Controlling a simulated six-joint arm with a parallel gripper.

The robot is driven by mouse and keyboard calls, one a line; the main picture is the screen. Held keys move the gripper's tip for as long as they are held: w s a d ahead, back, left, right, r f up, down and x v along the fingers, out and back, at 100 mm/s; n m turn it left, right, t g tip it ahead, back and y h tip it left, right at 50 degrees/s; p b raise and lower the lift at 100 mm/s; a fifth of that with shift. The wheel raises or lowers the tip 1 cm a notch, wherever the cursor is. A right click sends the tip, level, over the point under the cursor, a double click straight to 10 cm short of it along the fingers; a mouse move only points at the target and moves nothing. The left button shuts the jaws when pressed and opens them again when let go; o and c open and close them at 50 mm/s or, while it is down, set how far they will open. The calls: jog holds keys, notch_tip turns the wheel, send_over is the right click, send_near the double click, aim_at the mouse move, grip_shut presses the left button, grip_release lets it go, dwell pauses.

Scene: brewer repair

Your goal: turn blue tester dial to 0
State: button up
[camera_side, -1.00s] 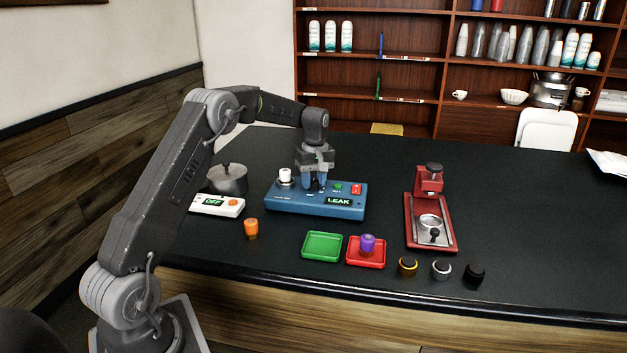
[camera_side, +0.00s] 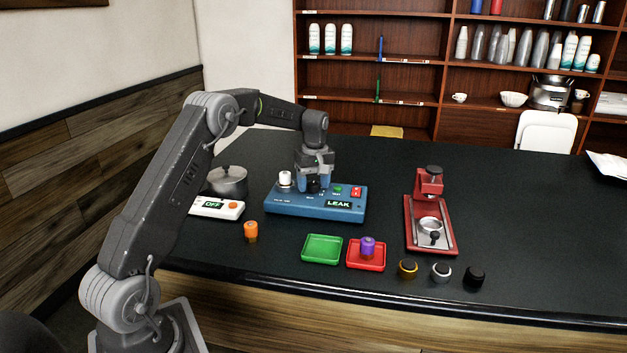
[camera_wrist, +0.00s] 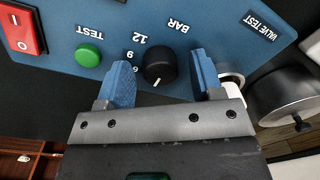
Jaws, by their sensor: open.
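The blue tester (camera_side: 285,207) stands on the dark counter, its screen reading LEAK. Its black dial (camera_wrist: 160,66) shows in the wrist view under an upside-down BAR label, with a white mark at the edge nearest my gripper. Numbers 12, 9 and 6 are to its left; a 0 is not readable. My gripper (camera_wrist: 163,80) is open, with blue fingers on both sides of the dial and a visible gap on each side. In the side view, my gripper (camera_side: 315,182) is low over the tester, and its fingers partly cover the dial.
A green TEST button (camera_wrist: 89,55) and red switch (camera_wrist: 22,30) lie left of the dial in the wrist view. A white-topped part (camera_side: 285,178) stands at the tester's left end. Green (camera_side: 322,249) and red trays (camera_side: 366,264) sit in front.

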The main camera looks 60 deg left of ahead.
aim_at(316, 184)
notch_tip(316, 184, up, 14)
jog(key=shift+w, duration=0.3)
jog(key=shift+f, duration=0.1)
dwell(0.4)
jog(key=s+d+r+m+t, duration=0.2)
jog(key=s+d+r+m, duration=0.3)
jog(key=d, duration=0.4)
jog(key=s+d+r+m+t, duration=0.1)
jog(key=s+d+r+m, duration=0.2)
jog(key=s+d, duration=0.55)
jog(key=s+d+f+m+t, duration=0.1)
jog(key=s+d+f+m, duration=0.3)
jog(key=s, duration=0.4)
jog(key=s+d+f+m+t, duration=0.2)
jog(key=s+d+f+m, duration=0.2)
jog(key=s+d, duration=0.2)
jog(key=shift+s+d+f, duration=0.25)
jog(key=shift+s+d, duration=0.1)
jog(key=shift+s, duration=0.8)
